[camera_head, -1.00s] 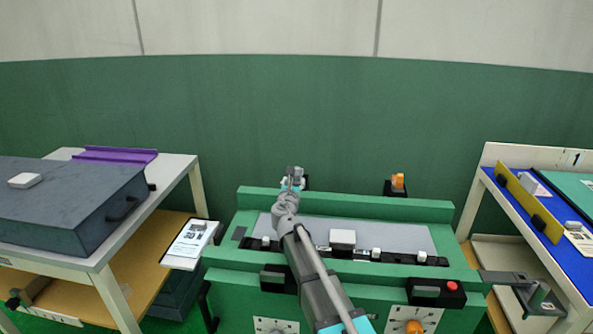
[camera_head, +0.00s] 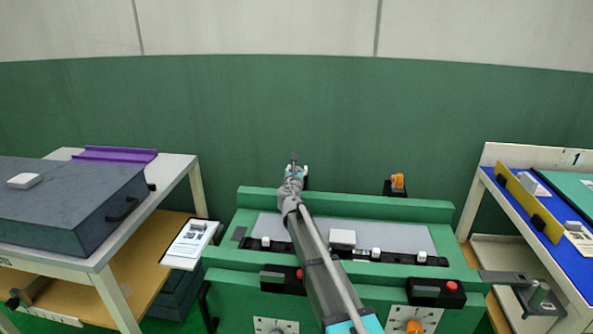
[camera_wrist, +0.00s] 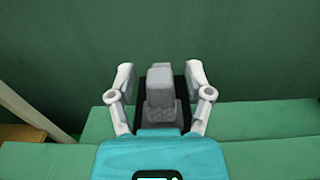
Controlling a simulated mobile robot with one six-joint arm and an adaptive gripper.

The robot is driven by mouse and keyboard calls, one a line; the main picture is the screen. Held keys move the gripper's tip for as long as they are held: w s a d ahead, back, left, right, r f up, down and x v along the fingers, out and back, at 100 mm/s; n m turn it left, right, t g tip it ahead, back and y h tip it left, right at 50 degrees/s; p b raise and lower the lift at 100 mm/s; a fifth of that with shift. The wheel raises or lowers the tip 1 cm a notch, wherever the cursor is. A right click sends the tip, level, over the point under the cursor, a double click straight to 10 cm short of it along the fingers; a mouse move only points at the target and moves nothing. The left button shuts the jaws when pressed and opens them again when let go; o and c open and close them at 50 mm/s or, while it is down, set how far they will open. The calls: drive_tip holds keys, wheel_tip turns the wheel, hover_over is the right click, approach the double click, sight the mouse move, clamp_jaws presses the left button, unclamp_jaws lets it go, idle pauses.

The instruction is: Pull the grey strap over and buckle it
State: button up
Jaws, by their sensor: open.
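My gripper (camera_head: 296,168) reaches over the green fixture's back edge, left of its middle. In the wrist view my gripper (camera_wrist: 160,78) is open, with one finger on each side of a grey block (camera_wrist: 160,92), which looks like the grey strap's end. The block stands on a black mount, with gaps visible between it and the fingers. In the head view my gripper and wrist mostly hide it. A black buckle (camera_head: 280,280) with a red button sits at the fixture's front left, partly behind my arm. Another black buckle (camera_head: 430,292) with a red button sits at the front right.
The green fixture (camera_head: 420,208) holds a grey panel with white clips along a black strip. An orange piece (camera_head: 397,181) stands on a black mount at the back right. A table with a dark case (camera_head: 60,205) is left, and a blue-topped table (camera_head: 550,240) right.

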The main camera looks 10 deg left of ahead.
drive_tip(key=shift+c, duration=0.3)
clamp_jaws()
drive_tip(key=shift+s, duration=0.1)
